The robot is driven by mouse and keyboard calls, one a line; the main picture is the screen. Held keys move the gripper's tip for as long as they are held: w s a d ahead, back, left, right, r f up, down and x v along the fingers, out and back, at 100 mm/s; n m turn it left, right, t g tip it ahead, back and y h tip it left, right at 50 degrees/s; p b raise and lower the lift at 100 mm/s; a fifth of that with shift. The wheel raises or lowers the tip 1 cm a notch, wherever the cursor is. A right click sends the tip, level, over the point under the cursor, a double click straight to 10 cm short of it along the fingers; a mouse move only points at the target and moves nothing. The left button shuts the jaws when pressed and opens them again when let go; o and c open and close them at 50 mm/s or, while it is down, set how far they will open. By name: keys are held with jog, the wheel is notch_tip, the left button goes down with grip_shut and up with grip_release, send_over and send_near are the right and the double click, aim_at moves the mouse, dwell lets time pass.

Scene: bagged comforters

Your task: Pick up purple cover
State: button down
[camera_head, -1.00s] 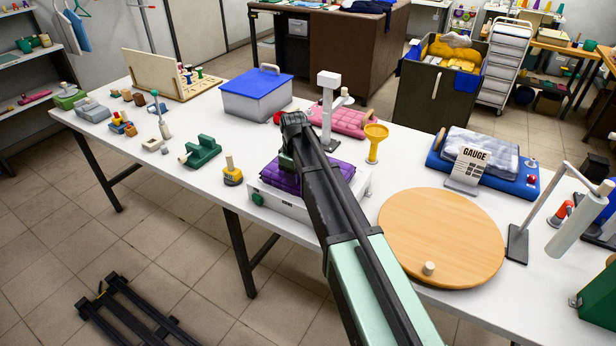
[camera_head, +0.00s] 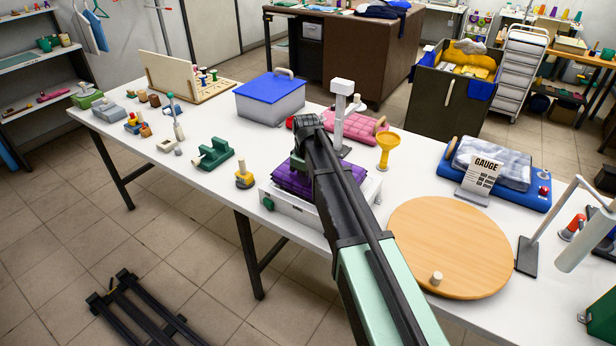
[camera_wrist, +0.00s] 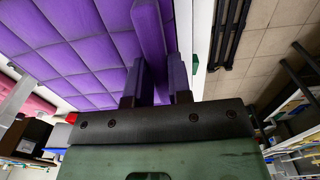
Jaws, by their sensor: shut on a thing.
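The purple cover (camera_head: 300,181) is a folded, quilted pad. It lies on a white box-like stand (camera_head: 290,207) on the table, partly hidden behind my arm in the head view. In the wrist view the purple cover (camera_wrist: 75,50) fills the upper left, with its stitched squares facing the camera. My gripper (camera_wrist: 157,82) is at the cover's edge, and its two fingers are shut on a purple fold between them. In the head view the fingertips are mostly hidden by my arm.
A white post stand (camera_head: 341,115), a pink quilted pad (camera_head: 362,128) and a yellow funnel (camera_head: 388,150) stand close behind. A round wooden board (camera_head: 450,245) lies to the right. A blue-lidded box (camera_head: 270,100) is behind left, a green block (camera_head: 213,153) at left.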

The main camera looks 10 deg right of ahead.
notch_tip(320, 180, up, 18)
jog(key=p, duration=1.7)
jog(key=shift+r, duration=0.25)
